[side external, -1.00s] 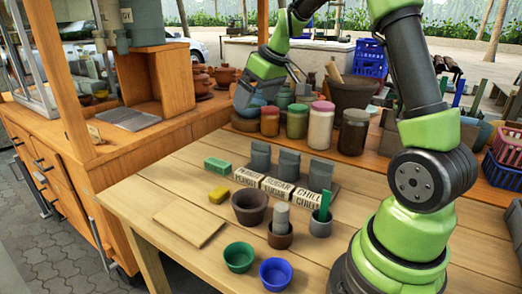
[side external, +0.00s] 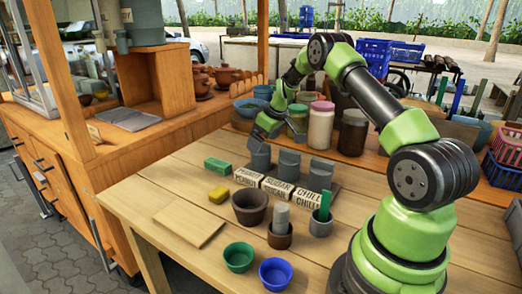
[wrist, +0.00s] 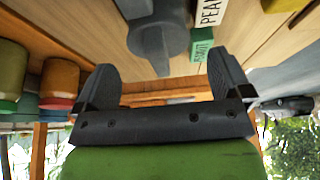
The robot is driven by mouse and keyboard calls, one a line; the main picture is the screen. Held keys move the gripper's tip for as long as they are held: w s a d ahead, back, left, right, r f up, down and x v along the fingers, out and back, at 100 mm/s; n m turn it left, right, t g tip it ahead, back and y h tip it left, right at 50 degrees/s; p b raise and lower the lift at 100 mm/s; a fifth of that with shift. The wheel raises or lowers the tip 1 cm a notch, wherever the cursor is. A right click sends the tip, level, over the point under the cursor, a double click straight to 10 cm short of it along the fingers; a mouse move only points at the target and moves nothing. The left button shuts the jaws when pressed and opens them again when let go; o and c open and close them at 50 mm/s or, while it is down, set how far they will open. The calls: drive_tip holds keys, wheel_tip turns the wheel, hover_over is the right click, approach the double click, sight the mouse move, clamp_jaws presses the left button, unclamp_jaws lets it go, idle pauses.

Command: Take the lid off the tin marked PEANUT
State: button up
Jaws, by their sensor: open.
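The tin marked PEANUT (side external: 261,160) is the left one of three grey tins on the wooden table, behind a pale block label reading PEANUT (side external: 246,177). My gripper (side external: 267,136) is just above the top of this tin, fingers open. In the wrist view a grey tin with a narrow end (wrist: 157,42) reaches towards the gap between my fingers (wrist: 164,72), and nothing is gripped. I cannot tell whether the fingers touch the lid. The lid's seam is too small to make out.
The SUGAR tin (side external: 289,163) and the CHILI tin (side external: 321,173) stand close on the right. A green block (side external: 217,166) and a yellow sponge-like block (side external: 219,195) lie to the left. Jars, including a pink-lidded one (side external: 321,128), stand behind. A flat wooden board (side external: 190,222) lies at front left.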

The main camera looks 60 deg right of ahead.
drive_tip(key=shift+x, duration=1.2)
drive_tip(key=c, duration=0.9)
drive_tip(key=shift+c, duration=0.2)
